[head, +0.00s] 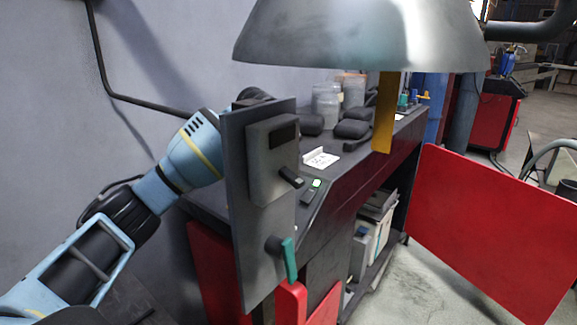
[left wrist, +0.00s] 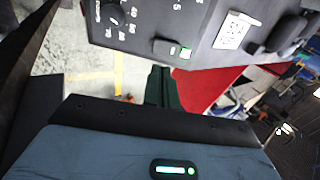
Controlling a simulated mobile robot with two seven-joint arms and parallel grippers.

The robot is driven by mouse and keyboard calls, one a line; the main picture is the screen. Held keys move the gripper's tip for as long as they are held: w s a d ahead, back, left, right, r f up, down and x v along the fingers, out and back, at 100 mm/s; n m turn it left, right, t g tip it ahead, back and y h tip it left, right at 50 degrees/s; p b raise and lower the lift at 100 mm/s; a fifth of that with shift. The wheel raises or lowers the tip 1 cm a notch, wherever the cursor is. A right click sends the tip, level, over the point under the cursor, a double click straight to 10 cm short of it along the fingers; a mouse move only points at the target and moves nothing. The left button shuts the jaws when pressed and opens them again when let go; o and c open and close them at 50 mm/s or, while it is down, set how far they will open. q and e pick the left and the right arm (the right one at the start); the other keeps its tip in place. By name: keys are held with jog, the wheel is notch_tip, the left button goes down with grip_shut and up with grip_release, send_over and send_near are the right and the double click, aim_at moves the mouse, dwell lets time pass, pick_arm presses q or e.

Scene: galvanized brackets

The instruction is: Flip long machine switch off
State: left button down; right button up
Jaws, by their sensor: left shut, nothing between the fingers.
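A small dark, elongated switch (head: 311,190) with a lit green end lies on the dark machine top. It also shows in the left wrist view as a dark switch (left wrist: 165,47) beside a green light. My left arm comes in from the left in the head view and passes behind an upright grey panel (head: 262,225), which hides the gripper there. In the left wrist view my left gripper (left wrist: 160,72) is shut and empty. Its tips appear just below the switch in that picture; I cannot tell if they touch. My right gripper is not in view.
The grey panel carries a box with a black lever (head: 290,178) and a teal handle (head: 289,260). A white card (head: 320,160) lies beyond the switch. A metal lamp shade (head: 360,35) hangs above. A red board (head: 490,230) stands at the right.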

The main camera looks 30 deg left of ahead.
aim_at(305, 197)
pick_arm(q)
jog(key=x, duration=1)
jog(key=shift+b, duration=0.3)
